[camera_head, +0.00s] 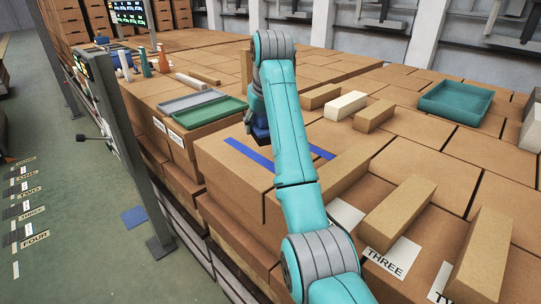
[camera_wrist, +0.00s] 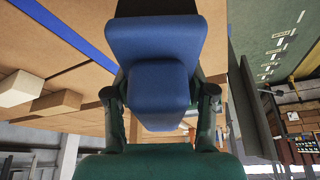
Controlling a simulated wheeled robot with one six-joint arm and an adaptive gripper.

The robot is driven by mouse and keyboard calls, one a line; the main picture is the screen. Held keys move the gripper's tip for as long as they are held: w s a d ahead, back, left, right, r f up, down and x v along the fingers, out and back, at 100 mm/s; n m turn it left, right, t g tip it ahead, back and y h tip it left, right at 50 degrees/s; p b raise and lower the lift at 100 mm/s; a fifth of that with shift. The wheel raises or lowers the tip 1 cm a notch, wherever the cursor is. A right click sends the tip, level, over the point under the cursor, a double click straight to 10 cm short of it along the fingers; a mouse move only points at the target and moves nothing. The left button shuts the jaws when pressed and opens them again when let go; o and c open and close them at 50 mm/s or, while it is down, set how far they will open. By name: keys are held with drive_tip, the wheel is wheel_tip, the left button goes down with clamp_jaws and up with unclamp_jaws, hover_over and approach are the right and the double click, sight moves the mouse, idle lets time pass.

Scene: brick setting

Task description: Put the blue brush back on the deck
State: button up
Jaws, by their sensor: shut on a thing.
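The blue brush (camera_wrist: 153,38) fills the middle of the wrist view, with a wide block and a narrower part toward my gripper. My gripper (camera_wrist: 160,92) is shut on this narrower part, one dark finger on each side. In the head view, a dark blue bit of the brush (camera_head: 260,133) shows beside my turquoise arm, which hides most of my gripper. It is over or at the far part of a brown carton top (camera_head: 228,172) with blue strips (camera_head: 248,153). I cannot tell whether the brush touches the carton.
A green tray (camera_head: 210,112) and a grey tray (camera_head: 190,101) lie to the left. A teal tray (camera_head: 455,102) stands at the back right. Tan and pale blocks (camera_head: 346,105) lie right of my arm. A grey post (camera_head: 118,130) rises at the left edge.

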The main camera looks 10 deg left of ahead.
sight(260, 160)
wheel_tip(260, 160, down, 9)
drive_tip(key=shift+f, duration=0.1)
idle(0.4)
drive_tip(key=shift+f, duration=0.1)
drive_tip(key=o, duration=1)
